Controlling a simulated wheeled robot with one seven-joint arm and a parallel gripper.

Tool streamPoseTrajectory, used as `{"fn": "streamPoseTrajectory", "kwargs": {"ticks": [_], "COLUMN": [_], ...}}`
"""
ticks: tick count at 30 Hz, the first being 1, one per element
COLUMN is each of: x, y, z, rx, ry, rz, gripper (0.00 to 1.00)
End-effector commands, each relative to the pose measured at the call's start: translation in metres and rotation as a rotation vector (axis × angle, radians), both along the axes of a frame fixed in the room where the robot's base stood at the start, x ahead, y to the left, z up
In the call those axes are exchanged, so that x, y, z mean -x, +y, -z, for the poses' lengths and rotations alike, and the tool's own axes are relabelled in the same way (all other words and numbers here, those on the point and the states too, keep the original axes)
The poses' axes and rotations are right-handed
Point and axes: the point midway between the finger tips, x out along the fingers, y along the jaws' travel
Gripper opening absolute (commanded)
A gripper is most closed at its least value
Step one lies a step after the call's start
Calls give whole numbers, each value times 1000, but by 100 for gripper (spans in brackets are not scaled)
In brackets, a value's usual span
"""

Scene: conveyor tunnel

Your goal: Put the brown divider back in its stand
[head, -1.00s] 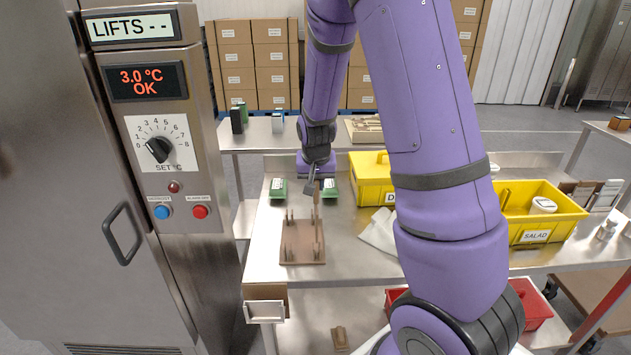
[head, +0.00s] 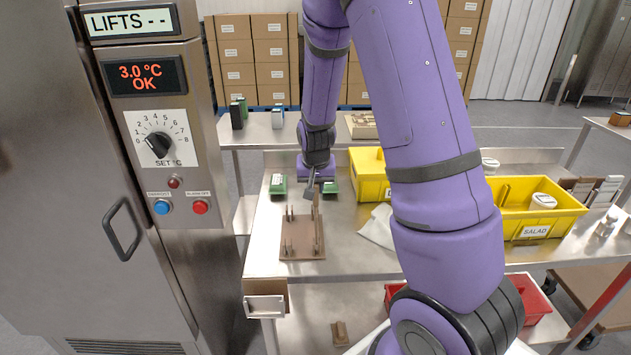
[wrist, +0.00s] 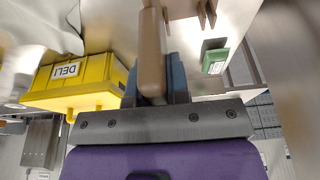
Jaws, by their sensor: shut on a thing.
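The brown divider (wrist: 152,50) is held between the blue fingers of my gripper (wrist: 155,85) in the wrist view. In the head view the divider (head: 317,203) is a thin upright brown strip below my gripper (head: 312,186), which is shut on it. The brown stand (head: 303,250) is a flat base with several short upright posts, lying on the steel table. The divider is over or at the stand's far right part. I cannot tell whether its lower end touches the stand or sits between posts.
Two green-based items flank my gripper, one at left (head: 278,184) and one at right (head: 330,187). A yellow DELI bin (head: 368,185) and a yellow SALAD bin (head: 560,222) stand to the right. A pale cloth (head: 376,228) lies beside the stand. A steel cabinet (head: 120,280) is close at left.

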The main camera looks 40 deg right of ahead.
Motion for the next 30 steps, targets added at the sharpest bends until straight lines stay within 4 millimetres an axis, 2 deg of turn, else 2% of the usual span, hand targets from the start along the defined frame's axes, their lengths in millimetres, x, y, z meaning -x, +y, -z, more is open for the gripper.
{"fn": "streamPoseTrajectory", "kwargs": {"ticks": [15, 22, 23, 26, 30], "x": [0, 0, 0, 0, 0], "y": [-1, 0, 0, 0, 0], "z": [31, 33, 33, 33, 33], "rx": [-1, 0, 0, 0, 0], "ry": [2, 0, 0, 0, 0], "rz": [2, 2, 1, 1, 1], "gripper": [0, 0, 23, 46, 46]}}
